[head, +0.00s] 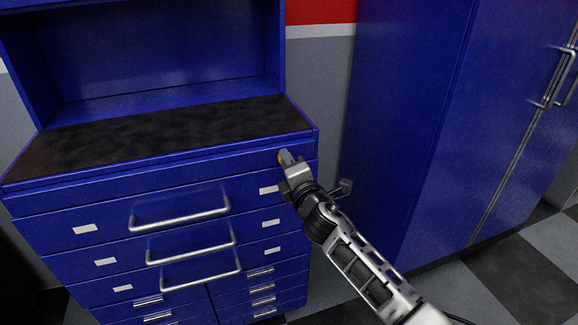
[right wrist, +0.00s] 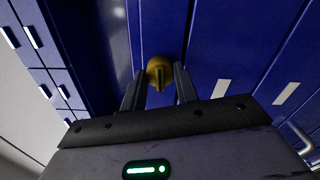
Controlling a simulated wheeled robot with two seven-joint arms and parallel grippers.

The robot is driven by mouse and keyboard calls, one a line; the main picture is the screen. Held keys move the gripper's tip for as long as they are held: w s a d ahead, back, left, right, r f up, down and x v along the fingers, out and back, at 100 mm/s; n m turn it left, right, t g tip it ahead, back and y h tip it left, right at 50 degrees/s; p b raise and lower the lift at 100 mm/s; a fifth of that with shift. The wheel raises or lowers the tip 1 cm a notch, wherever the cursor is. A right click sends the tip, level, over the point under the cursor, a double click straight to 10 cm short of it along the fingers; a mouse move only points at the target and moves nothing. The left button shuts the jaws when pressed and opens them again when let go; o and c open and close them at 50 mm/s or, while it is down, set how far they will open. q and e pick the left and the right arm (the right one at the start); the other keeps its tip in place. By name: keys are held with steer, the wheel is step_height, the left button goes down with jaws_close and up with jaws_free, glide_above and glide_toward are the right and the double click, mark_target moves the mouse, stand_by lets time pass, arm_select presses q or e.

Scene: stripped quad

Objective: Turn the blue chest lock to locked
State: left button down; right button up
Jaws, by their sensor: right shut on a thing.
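The blue chest (head: 150,200) stands at the left of the head view, with a dark top. Its lock (head: 281,157) is a small yellow piece at the upper right of its front, mostly hidden behind my right gripper (head: 288,161). In the right wrist view the lock (right wrist: 160,68) is a round yellow knob with a raised bar running roughly up and down the picture. My right gripper (right wrist: 159,80) has a finger on each side of the knob and is shut on it. My left gripper is not in view.
Bar handles (head: 185,217) stick out from the chest's drawers, left of my right arm. A tall blue cabinet (head: 405,120) with metal handles (head: 565,75) stands at the right. A narrow gap with grey wall separates it from the chest. The checkered floor (head: 520,255) is clear.

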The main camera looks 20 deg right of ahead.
steer(key=shift+f+m, duration=0.1)
steer(key=shift+m, duration=0.4)
steer(key=o, duration=1)
steer(key=shift+c, duration=0.2)
steer(key=shift+s, duration=0.15)
steer(key=s, duration=1.5)
steer(key=shift+s+d, duration=0.25)
steer(key=shift+s, duration=0.15)
steer(key=s+a+f+m+g+y, duration=0.1)
steer(key=s+a+f+m+g, duration=0.1)
steer(key=s+f+m, duration=0.6)
steer(key=s+a+f+m+g+y, duration=0.1)
steer(key=s+a+f+m+g, duration=0.1)
steer(key=s+f+m+g, duration=0.3)
steer(key=s+f+m, duration=0.3)
steer(key=f+m, duration=0.1)
steer(key=m, duration=0.1)
steer(key=shift+s+a+y, duration=0.3)
